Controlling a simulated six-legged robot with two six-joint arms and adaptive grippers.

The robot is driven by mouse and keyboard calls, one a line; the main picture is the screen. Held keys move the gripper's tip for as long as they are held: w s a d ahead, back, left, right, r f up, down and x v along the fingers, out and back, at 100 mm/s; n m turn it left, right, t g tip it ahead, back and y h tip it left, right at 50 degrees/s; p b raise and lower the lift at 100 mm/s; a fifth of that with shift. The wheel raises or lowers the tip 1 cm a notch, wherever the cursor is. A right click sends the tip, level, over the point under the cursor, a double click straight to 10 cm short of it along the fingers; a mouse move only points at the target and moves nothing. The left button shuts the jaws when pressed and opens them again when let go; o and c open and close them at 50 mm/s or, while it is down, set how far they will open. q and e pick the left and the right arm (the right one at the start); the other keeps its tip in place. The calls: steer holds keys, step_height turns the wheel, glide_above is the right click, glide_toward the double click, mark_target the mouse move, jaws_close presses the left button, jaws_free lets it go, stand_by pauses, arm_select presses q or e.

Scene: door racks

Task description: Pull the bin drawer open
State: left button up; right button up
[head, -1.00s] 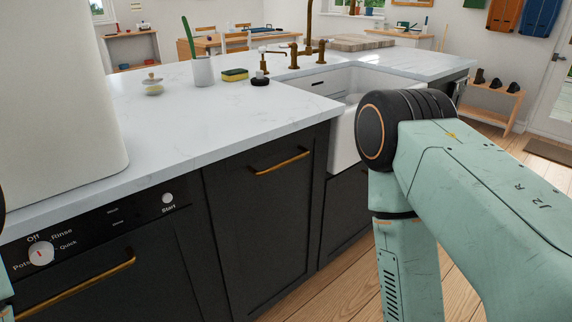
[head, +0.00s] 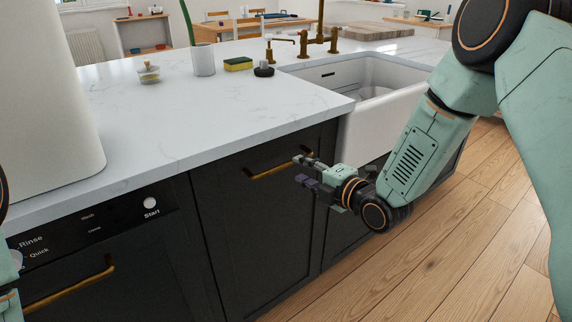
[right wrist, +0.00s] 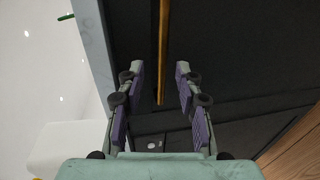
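The bin drawer (head: 250,225) is a dark cabinet front under the white counter. It looks shut, flush with its neighbours. Its brass bar handle (head: 270,173) runs along the top of the front. My right gripper (head: 303,171) is at the handle's right end, with its fingers pointing at the front. In the right wrist view, the gripper (right wrist: 160,85) is open, with two purple-padded fingers apart. The handle (right wrist: 162,50) runs between the fingertips there, with a gap on both sides. My left gripper is out of view.
A dishwasher (head: 110,270) with a brass handle is left of the drawer. A white sink (head: 385,125) is to the right, near my right arm. The counter (head: 200,115) overhangs the drawer. The wooden floor (head: 430,255) in front is clear.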

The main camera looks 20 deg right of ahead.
mark_target(289, 165)
steer(key=b+x, duration=0.1)
steer(key=x, duration=0.5)
steer(key=shift+w+a+f+b, duration=0.2)
steer(key=shift+w+b, duration=0.05)
steer(key=shift+b, duration=0.1)
steer(key=shift+w, duration=0.1)
steer(key=shift+w, duration=0.1)
steer(key=shift+d, duration=0.1)
steer(key=c, duration=0.6)
jaws_close()
